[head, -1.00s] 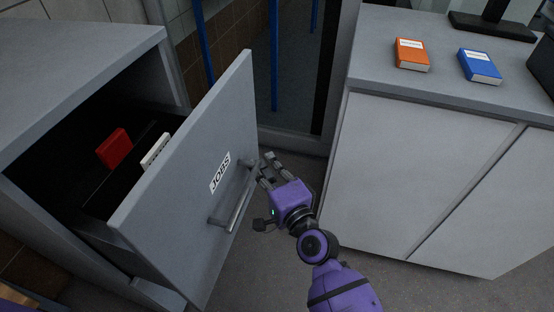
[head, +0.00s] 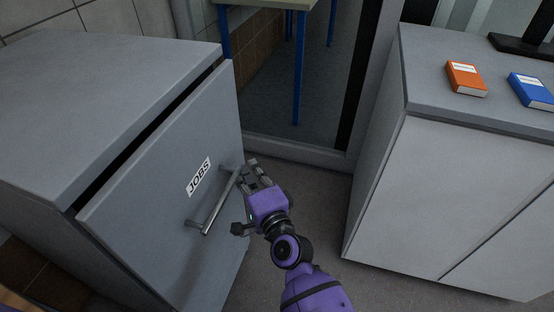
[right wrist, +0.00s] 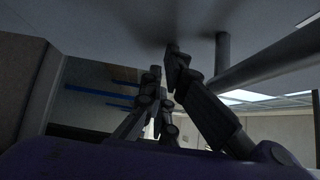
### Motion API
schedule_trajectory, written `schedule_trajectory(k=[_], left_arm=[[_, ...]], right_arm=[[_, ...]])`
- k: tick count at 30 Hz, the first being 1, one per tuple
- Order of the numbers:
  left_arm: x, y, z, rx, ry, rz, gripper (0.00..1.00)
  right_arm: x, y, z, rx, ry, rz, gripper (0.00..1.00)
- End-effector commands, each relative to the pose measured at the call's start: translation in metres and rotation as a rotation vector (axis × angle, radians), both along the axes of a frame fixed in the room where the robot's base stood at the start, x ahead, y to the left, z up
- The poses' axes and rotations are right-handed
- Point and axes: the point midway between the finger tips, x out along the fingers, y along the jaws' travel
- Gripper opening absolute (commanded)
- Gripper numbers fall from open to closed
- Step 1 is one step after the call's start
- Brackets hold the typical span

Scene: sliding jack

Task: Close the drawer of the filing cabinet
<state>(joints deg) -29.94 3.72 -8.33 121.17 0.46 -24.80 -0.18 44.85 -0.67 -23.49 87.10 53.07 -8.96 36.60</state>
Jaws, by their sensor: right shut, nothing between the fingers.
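The grey filing cabinet (head: 120,50) stands at the left in the head view. Its drawer front (head: 150,215), labelled JOBS, stands out only a little, with a narrow dark gap along its top edge. A metal bar handle (head: 216,207) is on the front. My right gripper (head: 250,170) is shut and empty, with its fingers by the upper right end of the handle, against or very near the drawer front. In the right wrist view the fingers (right wrist: 165,62) point up at the grey front, beside the handle bar (right wrist: 270,58). My left gripper is not in view.
A light grey cabinet (head: 440,190) stands at the right, with an orange book (head: 466,78) and a blue book (head: 530,90) on top. A blue-legged table (head: 298,70) shows behind the frame at the back. Floor between the two cabinets is clear.

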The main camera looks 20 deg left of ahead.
Motion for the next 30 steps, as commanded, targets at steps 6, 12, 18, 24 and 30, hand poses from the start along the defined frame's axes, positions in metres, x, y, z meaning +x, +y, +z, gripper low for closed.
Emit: schedule_trajectory(k=[6, 12, 18, 24, 30], left_arm=[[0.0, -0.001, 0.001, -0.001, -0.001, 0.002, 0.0], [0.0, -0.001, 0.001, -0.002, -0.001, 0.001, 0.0], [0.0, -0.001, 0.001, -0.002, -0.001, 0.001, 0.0], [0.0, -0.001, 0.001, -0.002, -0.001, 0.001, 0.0], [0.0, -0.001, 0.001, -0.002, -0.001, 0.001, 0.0]], right_arm=[[0.001, 0.014, 0.0, 0.0, -0.001, 0.0, 0.0], [0.001, 0.02, 0.0, 0.0, 0.0, 0.0, 0.0], [0.0, 0.021, 0.0, -0.001, -0.001, 0.002, 0.0], [0.0, 0.022, 0.0, -0.001, -0.001, 0.004, 0.0], [-0.001, 0.022, 0.0, -0.001, -0.001, 0.004, 0.0]])
